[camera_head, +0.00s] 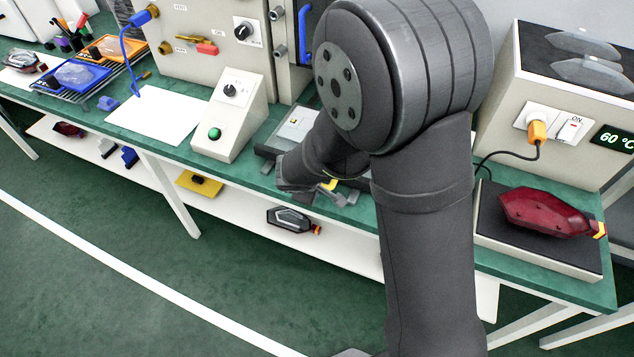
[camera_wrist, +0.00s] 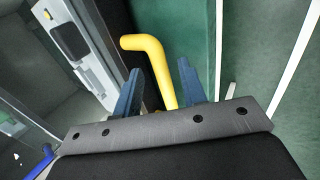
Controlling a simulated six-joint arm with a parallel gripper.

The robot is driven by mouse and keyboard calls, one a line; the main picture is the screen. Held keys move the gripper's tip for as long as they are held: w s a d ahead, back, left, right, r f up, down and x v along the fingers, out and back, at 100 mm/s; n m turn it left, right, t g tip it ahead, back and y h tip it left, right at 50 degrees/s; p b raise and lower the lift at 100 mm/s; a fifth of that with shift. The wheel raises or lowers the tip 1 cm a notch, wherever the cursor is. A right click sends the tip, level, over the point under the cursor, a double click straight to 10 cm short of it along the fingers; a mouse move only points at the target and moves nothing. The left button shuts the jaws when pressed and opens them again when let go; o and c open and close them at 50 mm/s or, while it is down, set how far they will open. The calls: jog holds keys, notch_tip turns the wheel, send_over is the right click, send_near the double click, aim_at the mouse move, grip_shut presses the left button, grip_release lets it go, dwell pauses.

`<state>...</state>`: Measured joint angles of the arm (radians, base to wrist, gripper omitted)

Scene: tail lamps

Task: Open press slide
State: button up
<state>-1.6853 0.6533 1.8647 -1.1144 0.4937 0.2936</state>
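The press slide (camera_head: 296,122) is a dark, low carriage with a light grey plate, on the bench to the right of the control box. It shows again at upper left in the wrist view (camera_wrist: 88,75). Its bent yellow handle (camera_wrist: 147,46) stands between the two blue-grey fingers of my gripper (camera_wrist: 160,68). The fingers are apart, with a visible gap on the left of the handle. In the head view my gripper (camera_head: 336,194) is at the bench's front edge, with a bit of yellow (camera_head: 329,185) beside it. My arm hides part of the slide and press.
A sloped control box (camera_head: 228,115) with a green button stands left of the slide. A white sheet (camera_head: 160,115) lies further left. At right, a red lamp (camera_head: 545,212) rests on a dark plate (camera_head: 500,235) before an oven-like box (camera_head: 560,130). A lower shelf (camera_head: 240,215) holds lamps.

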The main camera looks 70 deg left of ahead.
jog(key=v, duration=1.7)
jog(key=shift+r, duration=0.2)
jog(key=shift+f, duration=0.1)
jog(key=x, duration=1.7)
jog(key=shift+f, duration=0.1)
jog(key=v, duration=1.6)
jog(key=shift+r, duration=0.25)
jog(key=shift+s, duration=0.1)
jog(key=shift+x, duration=8.25)
jog(key=shift+w+a, duration=0.3)
jog(key=shift+w, duration=0.1)
